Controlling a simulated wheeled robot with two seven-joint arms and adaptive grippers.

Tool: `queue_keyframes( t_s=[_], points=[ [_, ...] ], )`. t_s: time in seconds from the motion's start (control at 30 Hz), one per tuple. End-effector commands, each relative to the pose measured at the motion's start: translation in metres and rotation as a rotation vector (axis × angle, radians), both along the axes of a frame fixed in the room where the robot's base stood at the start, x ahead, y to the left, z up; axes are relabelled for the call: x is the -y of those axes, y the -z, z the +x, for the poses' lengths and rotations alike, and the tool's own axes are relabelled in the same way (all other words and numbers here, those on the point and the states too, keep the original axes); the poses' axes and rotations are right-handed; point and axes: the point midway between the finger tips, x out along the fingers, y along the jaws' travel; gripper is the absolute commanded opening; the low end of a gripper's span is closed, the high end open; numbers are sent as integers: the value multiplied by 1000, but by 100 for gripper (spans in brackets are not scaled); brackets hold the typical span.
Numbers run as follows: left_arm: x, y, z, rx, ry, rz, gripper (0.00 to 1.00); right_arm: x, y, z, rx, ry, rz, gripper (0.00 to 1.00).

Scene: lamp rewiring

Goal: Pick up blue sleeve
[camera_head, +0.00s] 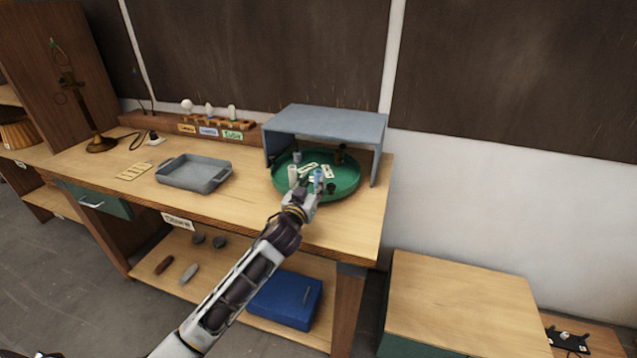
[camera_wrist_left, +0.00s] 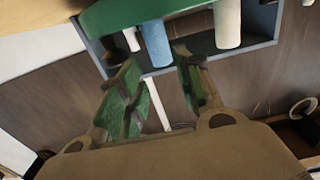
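The blue sleeve (camera_head: 318,175) stands upright near the front of the round green tray (camera_head: 277,182). In the left wrist view, the blue sleeve (camera_wrist_left: 156,43) appears upside down, just beyond the fingertips and roughly in line with the gap between them. My left gripper (camera_head: 308,187) is at the tray's front edge, close to the sleeve. In the left wrist view its fingers (camera_wrist_left: 157,67) are apart, with nothing held between them. Whether a fingertip touches the sleeve is hard to tell. My right gripper is not in view.
A white cylinder (camera_head: 293,175) stands just left of the blue sleeve; a white cylinder (camera_wrist_left: 228,24) also shows in the wrist view. A blue-grey canopy (camera_head: 325,122) covers the tray's back. A grey tray (camera_head: 194,173) sits left on the workbench.

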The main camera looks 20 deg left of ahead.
Motion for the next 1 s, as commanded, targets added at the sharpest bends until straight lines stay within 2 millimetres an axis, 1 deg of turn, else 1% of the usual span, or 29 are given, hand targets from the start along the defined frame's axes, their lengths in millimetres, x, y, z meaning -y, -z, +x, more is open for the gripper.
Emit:
queue_keyframes(
  t_s=[0.1, 0.2, 0.5, 0.6, 0.77, 1.0],
  points=[
    [0, -1, 8, 1, 0, 0, 35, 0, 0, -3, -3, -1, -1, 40],
    [0, -1, 11, 1, 0, 1, 35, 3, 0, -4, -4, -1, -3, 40],
    [1, 0, 12, 1, 0, 0, 35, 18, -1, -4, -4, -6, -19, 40],
    [0, 0, 13, 1, 0, 0, 35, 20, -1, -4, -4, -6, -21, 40],
    [0, -1, 17, 1, 0, 1, 35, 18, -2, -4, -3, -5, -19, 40],
    [-1, -1, 33, 1, 0, 1, 35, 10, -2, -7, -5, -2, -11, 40]
  ],
)
